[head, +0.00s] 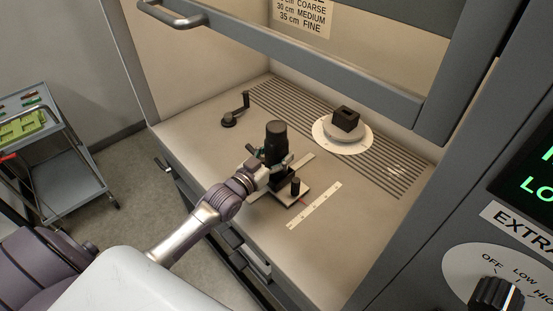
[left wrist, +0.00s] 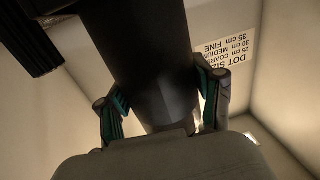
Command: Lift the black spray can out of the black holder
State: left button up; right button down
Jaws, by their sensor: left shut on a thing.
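The black spray can (head: 275,138) stands upright in the fume cabinet, and its dark body also fills the middle of the left wrist view (left wrist: 146,55). My left gripper (head: 272,167) is shut on the can, with one finger on each side of it in the left wrist view. The black holder (head: 283,183) is directly below the can on a pale base plate. My gripper partly hides the join, so I cannot tell whether the can's bottom is still inside the holder. My right gripper is not in view.
A small dark post (head: 295,187) stands beside the holder. A white ruler strip (head: 315,205) lies to the right. A dark block (head: 346,118) sits on a round turntable (head: 327,139) behind. A crank handle (head: 236,112) is at the left. The raised sash (head: 300,62) crosses above.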

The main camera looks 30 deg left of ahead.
pick_arm(q)
jog(key=shift+r, duration=0.1)
jog(key=shift+r, duration=0.8)
notch_tip(320, 180, up, 3)
jog(key=shift+d+f+b, duration=0.1)
jog(key=shift+f+b, duration=0.1)
jog(key=shift+b, duration=0.3)
jog(key=d+r+b, duration=0.1)
jog(key=d+r, duration=0.2)
jog(key=d, duration=0.2)
jog(key=s+d+r+b, duration=0.1)
jog(key=d+r, duration=0.2)
jog(key=d, duration=0.3)
jog(key=shift+s+d+r, duration=0.2)
jog(key=shift+r, duration=0.2)
